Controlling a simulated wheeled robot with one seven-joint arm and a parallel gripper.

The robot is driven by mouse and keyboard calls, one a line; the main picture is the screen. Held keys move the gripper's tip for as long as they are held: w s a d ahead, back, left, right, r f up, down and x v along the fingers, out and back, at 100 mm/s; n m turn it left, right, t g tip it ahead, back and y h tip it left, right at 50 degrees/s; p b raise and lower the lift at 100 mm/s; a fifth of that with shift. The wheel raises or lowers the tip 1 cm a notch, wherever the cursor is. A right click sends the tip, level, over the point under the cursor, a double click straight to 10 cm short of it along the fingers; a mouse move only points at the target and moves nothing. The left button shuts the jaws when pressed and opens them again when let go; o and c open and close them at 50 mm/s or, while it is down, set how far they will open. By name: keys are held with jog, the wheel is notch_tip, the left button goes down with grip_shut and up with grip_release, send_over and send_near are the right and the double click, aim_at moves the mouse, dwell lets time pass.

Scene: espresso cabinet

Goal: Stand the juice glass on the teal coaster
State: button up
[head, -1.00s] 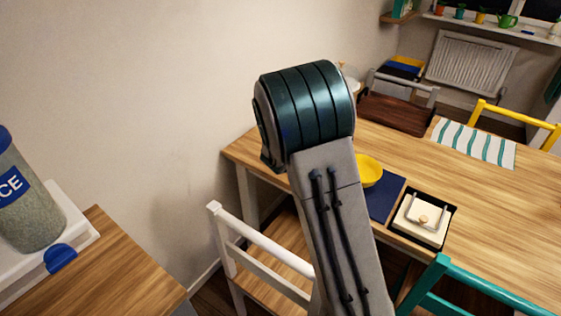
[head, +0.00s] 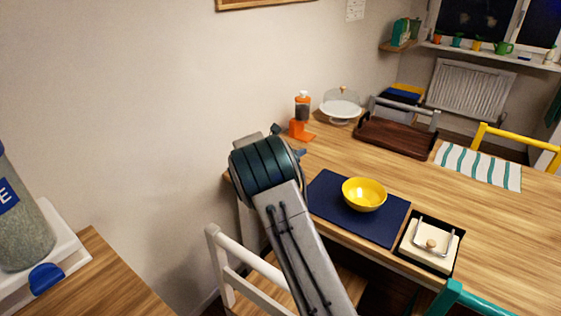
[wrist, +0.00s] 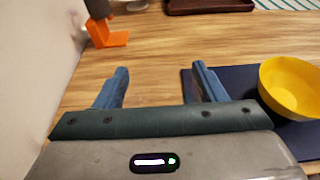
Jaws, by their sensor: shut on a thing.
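My gripper (wrist: 160,78) shows in the wrist view, its two blue fingers held apart over the wooden table (wrist: 150,62). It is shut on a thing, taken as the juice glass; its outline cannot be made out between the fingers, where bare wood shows. I see no teal coaster in either view.
A yellow bowl (head: 364,194) stands on a navy mat (head: 325,197), right of my gripper. The wall is close left.

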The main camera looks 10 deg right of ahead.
jog(key=shift+w+a+f+p, duration=0.15)
jog(key=shift+w+a+f, duration=0.45)
jog(key=shift+f, duration=0.55)
jog(key=shift+w+a+f+p, duration=0.2)
jog(key=shift+w+a+f, duration=0.4)
jog(key=shift+f, duration=0.55)
jog(key=shift+w+a+f+p, duration=0.15)
jog(key=shift+w+a+f, duration=0.4)
jog(key=shift+f, duration=0.6)
jog(key=shift+w+d, duration=0.1)
jog(key=shift+d, duration=0.05)
jog(key=shift+f, duration=0.15)
jog(key=o, duration=1.2)
